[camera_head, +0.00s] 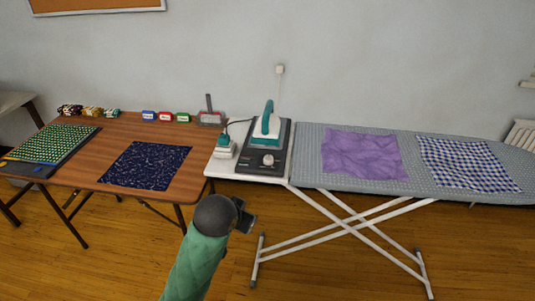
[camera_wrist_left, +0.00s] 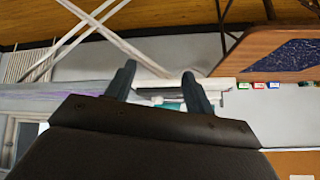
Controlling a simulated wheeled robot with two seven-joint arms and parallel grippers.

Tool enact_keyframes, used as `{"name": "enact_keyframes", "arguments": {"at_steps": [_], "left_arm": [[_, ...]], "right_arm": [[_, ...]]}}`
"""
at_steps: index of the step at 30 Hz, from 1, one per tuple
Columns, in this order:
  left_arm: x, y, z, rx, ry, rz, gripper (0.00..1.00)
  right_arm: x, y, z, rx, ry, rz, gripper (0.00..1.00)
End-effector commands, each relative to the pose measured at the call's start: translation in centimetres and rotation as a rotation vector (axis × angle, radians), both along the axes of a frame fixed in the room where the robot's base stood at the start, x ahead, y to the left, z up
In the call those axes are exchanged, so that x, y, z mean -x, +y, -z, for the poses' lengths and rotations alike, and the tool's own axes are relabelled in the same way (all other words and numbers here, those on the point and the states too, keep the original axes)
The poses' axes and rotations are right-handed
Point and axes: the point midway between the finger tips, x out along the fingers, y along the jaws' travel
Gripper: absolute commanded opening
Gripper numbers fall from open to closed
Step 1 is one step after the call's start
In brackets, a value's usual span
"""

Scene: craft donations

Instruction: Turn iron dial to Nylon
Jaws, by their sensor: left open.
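A teal and white iron (camera_head: 266,125) stands on a dark base (camera_head: 284,148) on the white end of the ironing board. A pale round dial (camera_head: 268,160) sits on the front part of that base; its marks are too small to read. My left gripper (camera_head: 246,217) is in front of and below the base, apart from the dial. In the left wrist view its two fingers (camera_wrist_left: 160,80) are spread with nothing between them. A bit of teal, likely the iron, shows beyond them, partly hidden. My right gripper is not in view.
A smaller teal and white appliance (camera_head: 224,147) stands left of the base. Purple cloth (camera_head: 363,155) and checked cloth (camera_head: 468,163) lie on the ironing board (camera_head: 310,176). The brown table (camera_head: 120,126) at left holds navy cloth (camera_head: 147,166) and several small items. White crossed legs stand below the board.

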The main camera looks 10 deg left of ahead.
Motion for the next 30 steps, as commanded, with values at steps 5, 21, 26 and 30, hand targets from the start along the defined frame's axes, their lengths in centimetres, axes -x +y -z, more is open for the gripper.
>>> {"name": "enact_keyframes", "arguments": {"at_steps": [5,21,26,30], "left_arm": [[-3.9,-1.2,-5.0,-0.040,-0.092,0.044,0.53],[-12.7,-6.2,-17.6,-0.177,-0.269,0.216,0.53],[-14.9,-7.6,-20.6,-0.229,-0.292,0.270,0.53],[-16.8,-8.7,-22.9,-0.275,-0.298,0.315,0.53]], "right_arm": [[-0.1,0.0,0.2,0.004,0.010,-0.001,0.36],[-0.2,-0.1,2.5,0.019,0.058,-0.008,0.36],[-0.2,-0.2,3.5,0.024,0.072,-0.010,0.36],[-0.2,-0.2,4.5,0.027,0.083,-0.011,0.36]]}}
